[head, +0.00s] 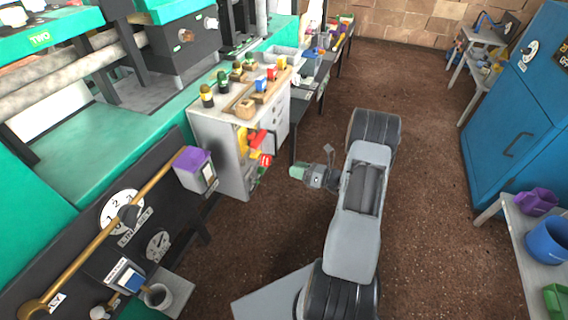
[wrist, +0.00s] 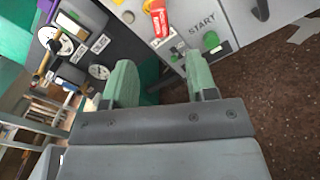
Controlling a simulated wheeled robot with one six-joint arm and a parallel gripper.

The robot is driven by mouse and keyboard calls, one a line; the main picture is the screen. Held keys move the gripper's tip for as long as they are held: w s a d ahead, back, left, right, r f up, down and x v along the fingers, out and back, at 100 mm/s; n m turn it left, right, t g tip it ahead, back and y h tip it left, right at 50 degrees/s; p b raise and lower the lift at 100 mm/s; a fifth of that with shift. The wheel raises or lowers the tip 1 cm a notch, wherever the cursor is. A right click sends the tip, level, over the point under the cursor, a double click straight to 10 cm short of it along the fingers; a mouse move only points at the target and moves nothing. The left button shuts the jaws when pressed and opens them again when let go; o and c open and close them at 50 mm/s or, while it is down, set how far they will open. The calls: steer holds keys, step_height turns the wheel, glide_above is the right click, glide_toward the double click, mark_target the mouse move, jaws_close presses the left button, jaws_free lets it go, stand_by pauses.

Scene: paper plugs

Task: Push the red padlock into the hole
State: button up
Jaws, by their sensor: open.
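My gripper (head: 298,172) is in front of the light grey cabinet's end panel, apart from it, with nothing between its fingers. In the wrist view its two green fingers (wrist: 160,62) stand wide apart. A red piece with white lettering, which looks like the red padlock (wrist: 157,20), is on the panel beyond the fingertips, at the top middle of the wrist view. In the head view the likely padlock (head: 264,160) is on the panel's lower right edge, left of my gripper. I cannot make out a clear hole in either view.
The panel has a green button (wrist: 211,40) beside the START label. Several coloured plugs stand on the cabinet top (head: 225,112). A purple-topped box (head: 194,168) juts from the dark gauge panel at left. Brown floor (head: 430,230) is clear right of my arm.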

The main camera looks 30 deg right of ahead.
steer(key=shift+v, duration=1.9)
steer(key=s+a+r+n+g+p, duration=0.2)
steer(key=a+r+n+g+p, duration=0.25)
steer(key=r, duration=0.35)
steer(key=s+a+r+n+g+h+p, duration=0.1)
steer(key=s+a+r+n+g+p, duration=0.1)
steer(key=a+r+n+g+p, duration=0.35)
steer(key=s+a+r+n+g+p, duration=0.1)
steer(key=a+r+n+g+p, duration=0.15)
steer(key=a+r+n, duration=0.55)
steer(key=s+r+n+t+h+p, duration=0.1)
steer(key=s+r+n+h+p, duration=0.2)
steer(key=r+n+p, duration=0.2)
steer(key=s+r+n+t+h+p, duration=0.1)
steer(key=s+r+n+h+p, duration=0.2)
steer(key=r, duration=0.8)
steer(key=s+r+n+t+h+p, duration=0.1)
steer(key=s+r+n+h+p, duration=0.3)
steer(key=r+n+h+p, duration=0.1)
step_height(320, 180, up, 4)
steer(key=n+p, duration=0.1)
steer(key=n, duration=0.1)
steer(key=shift+f+n+p, duration=0.2)
steer(key=shift+n+p, duration=0.1)
